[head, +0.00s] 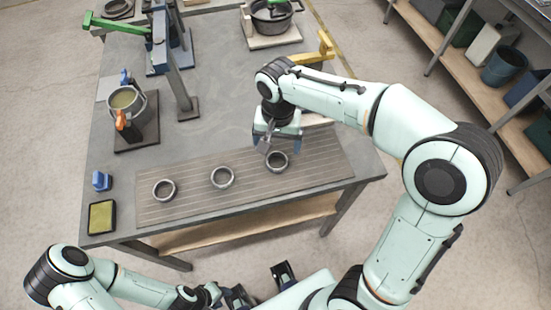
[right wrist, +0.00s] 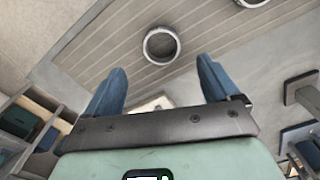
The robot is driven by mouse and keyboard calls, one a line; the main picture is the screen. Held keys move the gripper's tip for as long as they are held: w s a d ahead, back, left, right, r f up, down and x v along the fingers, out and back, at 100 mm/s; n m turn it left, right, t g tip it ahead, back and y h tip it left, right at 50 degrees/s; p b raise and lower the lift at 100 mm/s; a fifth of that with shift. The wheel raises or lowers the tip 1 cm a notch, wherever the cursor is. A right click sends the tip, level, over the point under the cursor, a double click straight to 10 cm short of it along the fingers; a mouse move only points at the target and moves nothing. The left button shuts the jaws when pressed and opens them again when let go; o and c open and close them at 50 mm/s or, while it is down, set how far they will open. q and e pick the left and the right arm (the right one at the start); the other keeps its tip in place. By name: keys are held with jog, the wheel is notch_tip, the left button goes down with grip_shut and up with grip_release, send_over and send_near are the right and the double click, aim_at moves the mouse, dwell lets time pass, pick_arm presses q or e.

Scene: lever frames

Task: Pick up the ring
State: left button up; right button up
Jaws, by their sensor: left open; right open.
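Three grey rings lie on a ribbed mat (head: 190,204) along the table's near side: a left ring (head: 164,199), a middle ring (head: 222,186) and a right ring (head: 277,170). My right gripper (head: 279,144) is open and empty, above and just behind the right ring. In the right wrist view a ring (right wrist: 163,62) shows just beyond the open fingertips (right wrist: 162,70), roughly centred between them and apart from them. Part of another ring shows at that view's top edge. My left gripper (head: 212,293) is low in the head view, off the table and small in the picture.
A pot (head: 125,98) with an orange-handled part stands on a dark base at the left. A post with a green lever (head: 115,25) stands behind it. A blue block (head: 101,181) and a yellow-topped tray (head: 102,217) sit at the left edge. A yellow lever (head: 325,46) is behind my right arm.

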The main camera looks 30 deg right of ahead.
aim_at(277, 164)
jog(key=f, duration=0.8)
jog(key=shift+w+d+f+b, duration=0.1)
jog(key=shift+w+f+b, duration=0.15)
jog(key=shift+b, duration=0.1)
jog(key=c, duration=1.2)
